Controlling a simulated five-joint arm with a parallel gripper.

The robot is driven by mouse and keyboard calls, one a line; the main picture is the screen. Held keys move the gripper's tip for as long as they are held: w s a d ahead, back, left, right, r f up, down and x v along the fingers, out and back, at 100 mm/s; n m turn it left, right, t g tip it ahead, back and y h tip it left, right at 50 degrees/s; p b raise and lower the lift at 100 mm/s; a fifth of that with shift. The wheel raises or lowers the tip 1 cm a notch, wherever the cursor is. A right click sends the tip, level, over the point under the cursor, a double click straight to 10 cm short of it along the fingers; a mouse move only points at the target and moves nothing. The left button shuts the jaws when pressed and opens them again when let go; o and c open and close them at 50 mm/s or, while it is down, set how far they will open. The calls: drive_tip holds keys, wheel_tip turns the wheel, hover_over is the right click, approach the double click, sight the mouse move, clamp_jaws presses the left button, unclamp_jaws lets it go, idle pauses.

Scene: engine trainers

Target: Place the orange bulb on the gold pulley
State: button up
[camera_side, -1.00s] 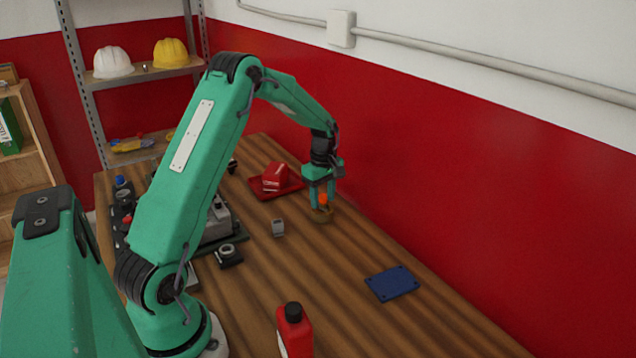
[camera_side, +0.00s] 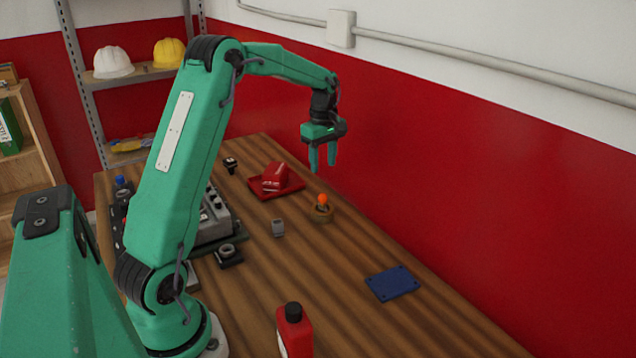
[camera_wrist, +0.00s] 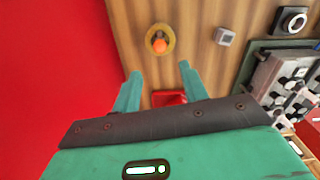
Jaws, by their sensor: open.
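The orange bulb (camera_side: 323,199) sits on the gold pulley (camera_side: 322,214) on the wooden table, near the red wall. In the wrist view the orange bulb (camera_wrist: 159,45) shows within the round outline of the gold pulley (camera_wrist: 153,32). My gripper (camera_side: 322,171) is open and empty, raised above the bulb and pulley and clear of both. Its two green fingers also show apart in the wrist view (camera_wrist: 160,68), with nothing between them.
A red tray (camera_side: 290,190) with a red object on it lies behind the pulley. A small grey block (camera_side: 278,228) and a black part (camera_side: 229,256) lie to the left. A blue plate (camera_side: 392,283) and a red bottle (camera_side: 294,332) are nearer. Table around the pulley is clear.

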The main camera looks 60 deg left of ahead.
idle(0.5)
drive_tip(key=s+d+r+m+t, duration=0.1)
drive_tip(key=s+d+r+m, duration=0.35)
drive_tip(key=d, duration=0.25)
drive_tip(key=s+d+r+m+t, duration=0.2)
drive_tip(key=s+d+r+m, duration=0.25)
drive_tip(key=d+r, duration=0.2)
drive_tip(key=s+d+f+m+t, duration=0.1)
drive_tip(key=s+d+m, duration=0.4)
drive_tip(key=s, duration=0.2)
drive_tip(key=s+d+f+m+t, duration=0.1)
drive_tip(key=s+d+m, duration=0.4)
drive_tip(key=s, duration=0.2)
drive_tip(key=shift+s+d+m+t, duration=0.2)
drive_tip(key=shift+s+m+t, duration=0.1)
drive_tip(key=shift+m, duration=0.1)
